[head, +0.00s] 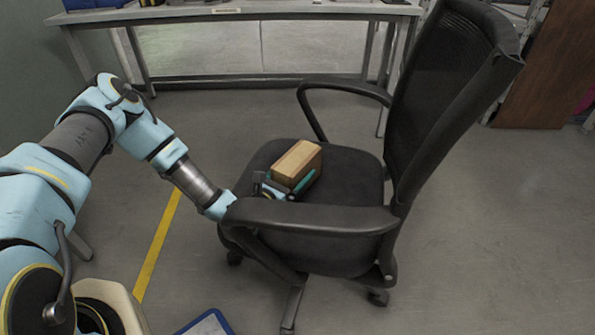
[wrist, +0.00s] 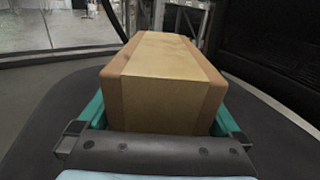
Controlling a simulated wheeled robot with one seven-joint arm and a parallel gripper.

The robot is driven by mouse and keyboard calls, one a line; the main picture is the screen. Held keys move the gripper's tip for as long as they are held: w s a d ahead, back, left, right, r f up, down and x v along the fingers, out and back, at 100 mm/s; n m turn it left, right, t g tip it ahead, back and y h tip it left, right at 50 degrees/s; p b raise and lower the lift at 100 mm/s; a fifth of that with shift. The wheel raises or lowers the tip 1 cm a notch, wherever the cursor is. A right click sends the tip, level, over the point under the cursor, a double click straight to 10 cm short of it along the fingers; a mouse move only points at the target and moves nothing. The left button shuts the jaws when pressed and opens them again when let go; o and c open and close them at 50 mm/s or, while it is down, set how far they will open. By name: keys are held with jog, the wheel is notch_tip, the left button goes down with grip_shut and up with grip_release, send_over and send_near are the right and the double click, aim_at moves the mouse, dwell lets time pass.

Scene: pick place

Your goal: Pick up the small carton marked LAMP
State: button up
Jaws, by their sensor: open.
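A small brown carton (head: 297,160) rests on the seat of a black office chair in the head view. It also fills the middle of the wrist view (wrist: 162,82), its near end facing my gripper. No LAMP marking is readable on the faces I see. My gripper (head: 290,184) is low over the seat at the near side of the carton. In the wrist view its teal fingers (wrist: 160,118) stand open, one on each side of the carton's near end. The finger tips are partly hidden by the carton, and I cannot tell whether they touch it.
The chair seat (head: 345,178) has bare room right of the carton. The near armrest (head: 310,216) passes in front of my gripper, and the far armrest (head: 340,90) and backrest (head: 445,95) bound the seat. A workbench (head: 240,13) stands behind. A blue-edged item (head: 208,324) is at the bottom.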

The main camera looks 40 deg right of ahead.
jog(key=shift+w+d, duration=0.25)
jog(key=shift+d, duration=0.4)
jog(key=c, duration=1.5)
jog(key=shift+c, duration=0.2)
